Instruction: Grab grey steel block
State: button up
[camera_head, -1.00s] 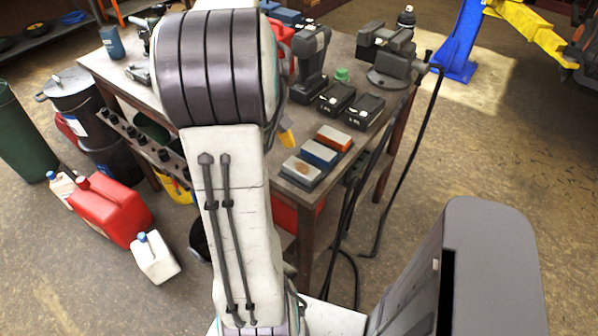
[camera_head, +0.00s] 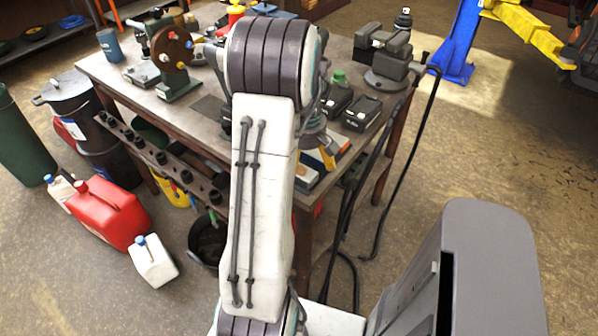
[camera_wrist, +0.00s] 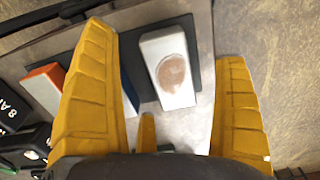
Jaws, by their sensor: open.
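The pale grey block (camera_wrist: 172,65) with a round brown patch lies on a dark strip in the wrist view. It sits between the two yellow fingers of my gripper (camera_wrist: 165,45), which are spread apart. I see no finger touching it. In the head view my gripper (camera_head: 328,157) is over the block row at the bench's front right corner, and my arm hides most of the blocks. A blue block (camera_wrist: 128,92) shows partly behind the left finger. An orange-topped block (camera_wrist: 46,84) is further left.
The wooden bench (camera_head: 190,120) also carries black battery packs (camera_head: 361,113), a vise (camera_head: 390,65) and a bench grinder (camera_head: 172,60). Dark cables hang at its right side. A red fuel can (camera_head: 108,213) and a white jug (camera_head: 152,262) stand on the floor at left.

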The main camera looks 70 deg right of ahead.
jog(key=shift+f, duration=1)
jog(key=c, duration=1.4)
jog(key=shift+o, duration=0.2)
jog(key=shift+r, duration=0.1)
